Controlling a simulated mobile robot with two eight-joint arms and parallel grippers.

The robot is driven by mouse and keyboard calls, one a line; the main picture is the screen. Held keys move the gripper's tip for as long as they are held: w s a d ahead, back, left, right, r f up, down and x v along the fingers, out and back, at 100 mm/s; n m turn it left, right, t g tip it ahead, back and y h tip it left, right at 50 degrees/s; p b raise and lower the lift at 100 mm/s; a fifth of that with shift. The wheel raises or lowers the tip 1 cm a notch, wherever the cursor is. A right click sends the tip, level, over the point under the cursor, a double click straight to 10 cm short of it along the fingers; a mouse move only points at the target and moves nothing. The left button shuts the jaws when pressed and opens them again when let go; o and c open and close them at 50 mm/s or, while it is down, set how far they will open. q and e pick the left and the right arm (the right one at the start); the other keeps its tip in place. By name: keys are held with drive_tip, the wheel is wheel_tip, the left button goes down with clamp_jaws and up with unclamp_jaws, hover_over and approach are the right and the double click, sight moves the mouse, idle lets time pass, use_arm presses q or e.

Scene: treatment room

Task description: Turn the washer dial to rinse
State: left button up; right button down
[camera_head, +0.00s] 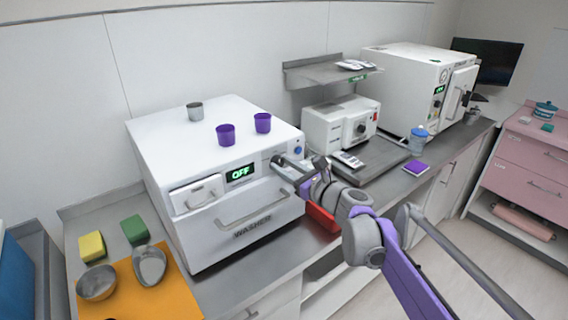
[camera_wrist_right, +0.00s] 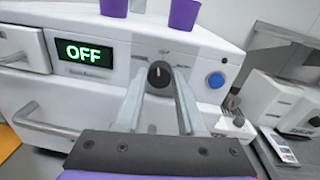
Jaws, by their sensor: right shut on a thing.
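The white washer (camera_head: 165,135) stands on the counter, and its green display (camera_head: 240,173) reads OFF. Its black round dial (camera_wrist_right: 160,75) is on the front panel, between the display and a blue button (camera_wrist_right: 217,80). The dial's white mark points about straight up, towards a small label at the top; the labels to either side are too small to read. My right gripper (camera_wrist_right: 159,80) is shut on the dial, one finger on each side. In the head view the gripper (camera_head: 284,163) reaches the panel from the right and partly hides the dial. My left gripper is out of view.
Two purple cups (camera_head: 226,135) and a grey cup (camera_head: 195,112) stand on the washer. A drawer handle (camera_head: 203,198) and a long door handle (camera_head: 250,207) stick out in front. A red tray (camera_head: 322,218) lies below my right arm. Another white device (camera_head: 335,125) stands to the right.

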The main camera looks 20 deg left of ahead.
drive_tip(key=n+p, duration=0.2)
drive_tip(key=n, duration=0.3)
drive_tip(key=shift+r+h, duration=0.15)
drive_tip(key=shift+h, duration=0.15)
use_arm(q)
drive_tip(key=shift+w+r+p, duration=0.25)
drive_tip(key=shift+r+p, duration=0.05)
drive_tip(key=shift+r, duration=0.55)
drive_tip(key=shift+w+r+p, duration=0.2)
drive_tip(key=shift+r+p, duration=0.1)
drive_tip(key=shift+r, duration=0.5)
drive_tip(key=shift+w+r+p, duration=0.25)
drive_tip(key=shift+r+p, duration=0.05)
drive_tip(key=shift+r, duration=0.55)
use_arm(e)
drive_tip(key=shift+n, duration=1.7)
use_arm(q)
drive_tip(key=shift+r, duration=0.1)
use_arm(e)
drive_tip(key=shift+n, duration=0.3)
drive_tip(key=c, duration=0.5)
unclamp_jaws()
drive_tip(key=shift+s, duration=0.1)
